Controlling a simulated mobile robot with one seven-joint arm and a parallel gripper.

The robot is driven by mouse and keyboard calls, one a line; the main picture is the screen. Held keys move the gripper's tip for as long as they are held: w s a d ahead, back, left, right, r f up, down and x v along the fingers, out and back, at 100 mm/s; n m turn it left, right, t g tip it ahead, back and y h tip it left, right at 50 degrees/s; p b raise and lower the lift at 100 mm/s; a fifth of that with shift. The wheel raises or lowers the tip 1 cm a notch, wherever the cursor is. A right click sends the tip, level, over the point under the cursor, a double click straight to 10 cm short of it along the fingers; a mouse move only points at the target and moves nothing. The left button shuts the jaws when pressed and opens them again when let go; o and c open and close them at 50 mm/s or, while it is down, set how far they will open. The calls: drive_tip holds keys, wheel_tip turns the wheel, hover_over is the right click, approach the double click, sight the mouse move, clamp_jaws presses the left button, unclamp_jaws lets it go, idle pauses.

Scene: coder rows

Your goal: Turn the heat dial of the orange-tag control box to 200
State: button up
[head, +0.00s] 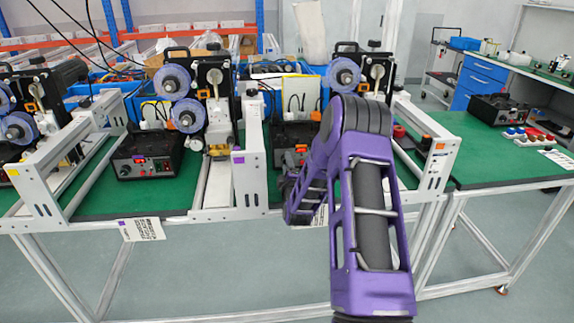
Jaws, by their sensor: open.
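A black control box (294,133) stands on the green bench in the middle of the head view, partly hidden by my purple arm. Small orange-red parts show at its front; its dial and markings cannot be read. An orange tag (440,146) is on the white frame post to the right. Another black control box (148,156) with a lit display and a red knob is at left, in the bay beside a purple tag (238,160). My gripper (287,184) is open, small and partly hidden by my arm, in front of the middle box; contact cannot be told.
White metal frames (246,190) with upright posts edge the bays. Machines with blue-grey spools (188,115) stand behind. A right-hand green bench (470,158) holds another black box (499,108) and small coloured parts. The floor in front of the benches is clear.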

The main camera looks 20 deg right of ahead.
drive_tip(key=shift+w, duration=0.15)
clamp_jaws()
drive_tip(key=shift+f+b, duration=0.1)
drive_tip(key=shift+b, duration=0.2)
drive_tip(key=shift+f+m+b, duration=0.15)
drive_tip(key=shift+m+b, duration=0.15)
drive_tip(key=shift+b, duration=0.75)
drive_tip(key=shift+d+r+m+b, duration=0.1)
drive_tip(key=shift+r+m+b, duration=0.15)
drive_tip(key=shift+m+b, duration=0.35)
